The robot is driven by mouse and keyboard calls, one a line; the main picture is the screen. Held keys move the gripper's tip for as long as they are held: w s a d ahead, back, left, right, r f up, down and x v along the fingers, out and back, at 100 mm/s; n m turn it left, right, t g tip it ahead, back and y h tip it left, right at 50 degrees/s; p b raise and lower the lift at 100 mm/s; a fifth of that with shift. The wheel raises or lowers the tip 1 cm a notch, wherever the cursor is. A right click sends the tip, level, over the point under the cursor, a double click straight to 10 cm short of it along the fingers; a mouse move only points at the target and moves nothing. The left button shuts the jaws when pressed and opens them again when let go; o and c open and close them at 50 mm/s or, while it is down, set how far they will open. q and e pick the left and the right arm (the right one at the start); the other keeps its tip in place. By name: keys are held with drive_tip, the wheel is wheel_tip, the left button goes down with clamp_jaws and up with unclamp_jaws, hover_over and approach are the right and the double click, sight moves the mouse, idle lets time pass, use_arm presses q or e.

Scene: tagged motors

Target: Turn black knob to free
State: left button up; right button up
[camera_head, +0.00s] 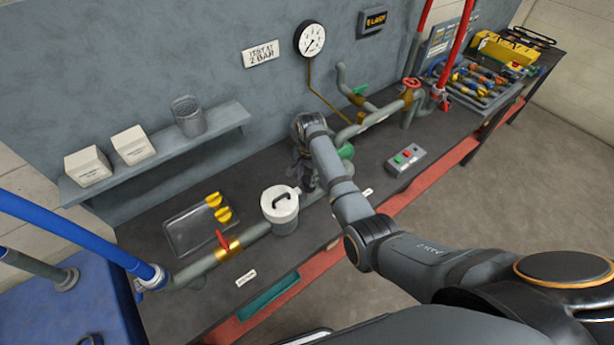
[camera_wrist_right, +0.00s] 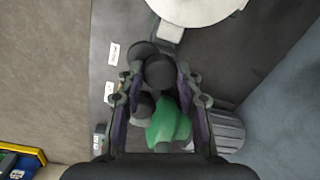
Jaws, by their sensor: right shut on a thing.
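My right gripper (camera_head: 305,172) is low over the bench, near the green motor (camera_head: 346,152). In the right wrist view my right gripper (camera_wrist_right: 158,80) is shut, with the black knob (camera_wrist_right: 158,70) between its fingertips. The knob has rounded dark lobes. The green motor body (camera_wrist_right: 168,127) shows between the fingers, nearer the camera, with its ribbed grey part (camera_wrist_right: 227,130) to the right. In the head view my wrist and gripper hide the knob. I cannot read which way the knob is set. My left gripper is out of view.
A white-lidded pot (camera_head: 281,205) stands close left of my right gripper. A pipe with a red-handled valve (camera_head: 224,241) and a tray (camera_head: 184,235) lie further left. A button box (camera_head: 405,160) sits to the right. A gauge (camera_head: 310,40) hangs on the wall behind.

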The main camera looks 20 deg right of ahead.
sight(309, 179)
drive_tip(key=o, duration=1.2)
drive_tip(key=shift+c, duration=0.2)
wheel_tip(309, 179, up, 12)
drive_tip(key=shift+s+d, duration=0.2)
